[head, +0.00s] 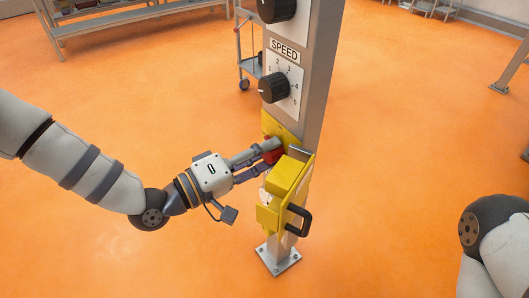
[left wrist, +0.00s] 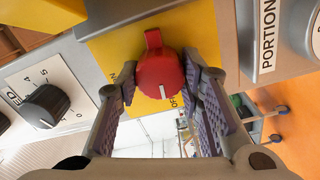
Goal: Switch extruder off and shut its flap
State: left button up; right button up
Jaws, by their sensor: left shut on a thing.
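The red switch knob (head: 273,150) sits on a yellow plate (head: 272,127) on the grey post. My left gripper (head: 262,157) reaches it from the left. In the left wrist view the gripper's fingers (left wrist: 162,88) are shut on either side of the red knob (left wrist: 160,72). The knob's white mark lies near the OFF lettering. The yellow flap (head: 288,176) with a black handle (head: 299,220) is on the post just below and right of the knob; its exact angle is hard to tell. My right gripper is out of view.
A SPEED dial (head: 274,88) sits above the yellow plate, with another black dial (head: 276,8) higher up. The post stands on a bolted foot (head: 278,257). A trolley (head: 243,62) is behind it.

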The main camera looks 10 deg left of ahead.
pick_arm(q)
jog(key=shift+n, duration=0.6)
jog(key=o, duration=1.2)
jog(key=shift+c, duration=0.2)
jog(key=v, duration=1.2)
jog(key=shift+d, duration=0.1)
